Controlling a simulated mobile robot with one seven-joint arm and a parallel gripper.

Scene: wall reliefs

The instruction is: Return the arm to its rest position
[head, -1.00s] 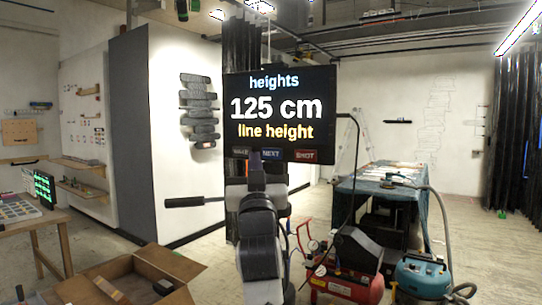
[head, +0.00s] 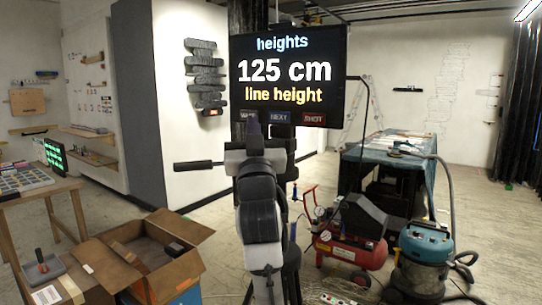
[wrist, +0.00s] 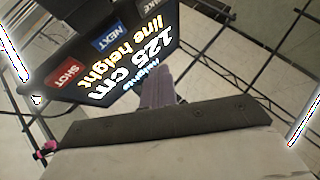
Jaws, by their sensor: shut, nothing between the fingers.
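My arm stands raised in the middle of the head view, with my gripper (head: 253,128) at its top, in front of the lower edge of a black screen (head: 290,75). The screen reads "heights, 125 cm, line height" and has small buttons along its bottom. In the wrist view my gripper (wrist: 157,86) shows as shut, narrow purplish fingers with nothing between them. The screen (wrist: 105,45) appears there tilted, close behind the fingertips. I cannot tell the exact gap between fingertips and screen.
An open cardboard box (head: 165,250) and a table (head: 40,190) are on the left. A red compressor (head: 350,250), a blue vacuum (head: 425,258) and a cloth-covered table (head: 400,160) are on the right. A dark relief (head: 205,75) hangs on the white wall.

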